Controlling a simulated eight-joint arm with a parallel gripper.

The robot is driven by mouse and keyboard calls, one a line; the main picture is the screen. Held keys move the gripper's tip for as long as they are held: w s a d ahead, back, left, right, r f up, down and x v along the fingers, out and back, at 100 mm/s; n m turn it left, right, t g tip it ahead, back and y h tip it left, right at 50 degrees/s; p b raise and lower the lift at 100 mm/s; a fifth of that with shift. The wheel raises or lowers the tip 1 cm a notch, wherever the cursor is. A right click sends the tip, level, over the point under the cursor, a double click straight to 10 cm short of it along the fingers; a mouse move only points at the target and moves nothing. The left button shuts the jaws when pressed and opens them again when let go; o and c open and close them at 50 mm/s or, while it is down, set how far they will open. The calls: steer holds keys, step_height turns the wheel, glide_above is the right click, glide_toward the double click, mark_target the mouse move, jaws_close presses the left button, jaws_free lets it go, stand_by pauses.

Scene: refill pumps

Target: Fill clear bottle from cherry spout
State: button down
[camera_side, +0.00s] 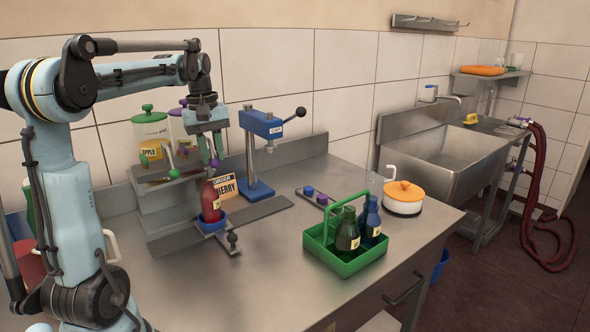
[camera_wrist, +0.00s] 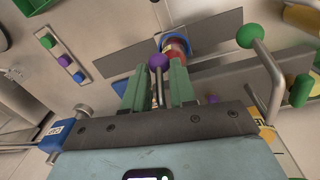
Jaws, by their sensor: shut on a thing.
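My gripper (camera_side: 212,150) is shut on the purple-knobbed lever (camera_wrist: 158,61) of a pump; the knob and its metal rod sit between the fingers in the wrist view (camera_wrist: 158,88). Below it, in the side view, a bottle (camera_side: 211,200) that looks red inside stands upright in a blue holder (camera_side: 211,226). In the wrist view the bottle (camera_wrist: 174,47) shows partly beyond the fingers. An order card reading cherry (camera_side: 226,187) stands behind it. A purple-lidded container (camera_side: 181,128) is partly hidden by my gripper. The spout outlet cannot be made out.
A green-lidded apple container (camera_side: 150,130) and green-knobbed lever (camera_side: 169,158) are close left. A blue capping press (camera_side: 262,124) stands behind right. A green carrier (camera_side: 345,262) holds green and blue bottles. A cap strip (camera_side: 315,196) and orange-lidded pot (camera_side: 403,198) lie right. The front counter is clear.

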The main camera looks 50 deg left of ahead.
steer(key=shift+r, duration=0.1)
steer(key=c, duration=1)
jaws_free()
steer(key=shift+o, duration=0.2)
step_height(320, 180, up, 12)
steer(key=shift+s, duration=0.45)
steer(key=shift+a, duration=0.1)
